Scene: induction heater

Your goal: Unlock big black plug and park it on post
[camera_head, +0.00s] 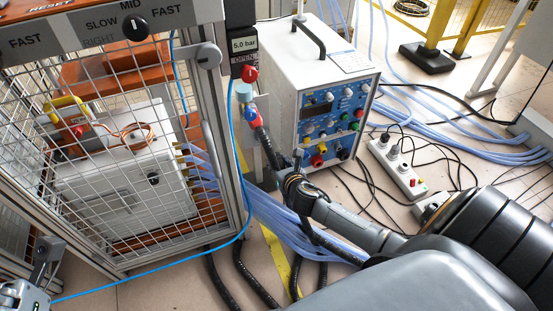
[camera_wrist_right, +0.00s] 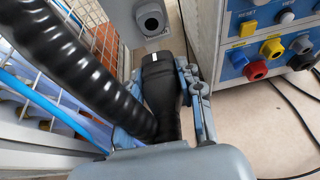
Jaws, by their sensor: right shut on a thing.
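My right gripper (camera_head: 291,178) is in front of the white heater unit in the head view. In the right wrist view its two fingers (camera_wrist_right: 163,105) are shut on the sides of the big black plug (camera_wrist_right: 160,78). The plug points away from the gripper and has a small white mark. A grey round fitting with a dark centre (camera_wrist_right: 151,20), possibly the post, is just beyond the plug's end; a gap shows between them. In the head view the plug is mostly hidden by the gripper. My left gripper (camera_head: 22,296) is partly seen at the lower left corner; its fingers are unclear.
A thick black ribbed hose (camera_wrist_right: 70,55) crosses close to the right gripper. The white heater unit (camera_head: 290,75) with coloured sockets stands behind. A wire-mesh cage (camera_head: 110,130) is at left. Blue hoses (camera_head: 285,225) and a power strip (camera_head: 397,168) lie on the floor.

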